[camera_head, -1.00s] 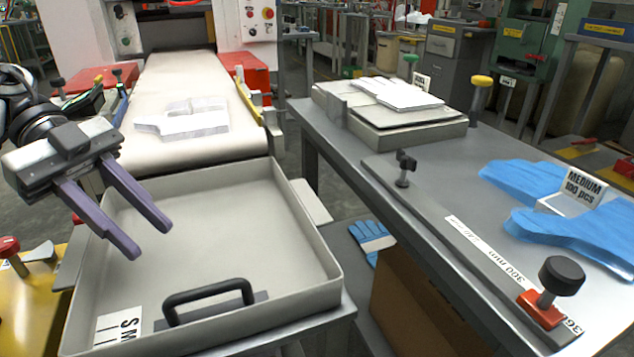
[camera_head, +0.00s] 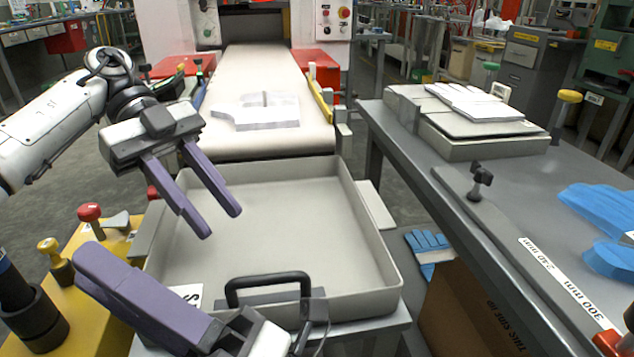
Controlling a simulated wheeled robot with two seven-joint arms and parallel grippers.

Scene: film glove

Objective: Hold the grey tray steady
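The grey tray (camera_head: 285,220) is shallow, square and empty inside, in the lower middle of the head view, with a black handle (camera_head: 268,281) at its near side. A white card (camera_head: 190,294) lies at its near left corner, partly hidden. My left gripper (camera_head: 221,225) is open and empty, its purple fingers above the left part of the tray. My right gripper (camera_head: 88,268) is at the lower left, its fingers pointing left, near the tray's near left corner. Its fingers overlap in view, so its opening is unclear. No contact with the tray is clear.
A conveyor belt (camera_head: 262,84) with white glove-shaped film (camera_head: 258,112) lies behind the tray. A grey table (camera_head: 470,205) with blue gloves (camera_head: 600,208) stands to the right. Red (camera_head: 90,212) and yellow (camera_head: 48,246) knobs rise on the left. The tray's interior is clear.

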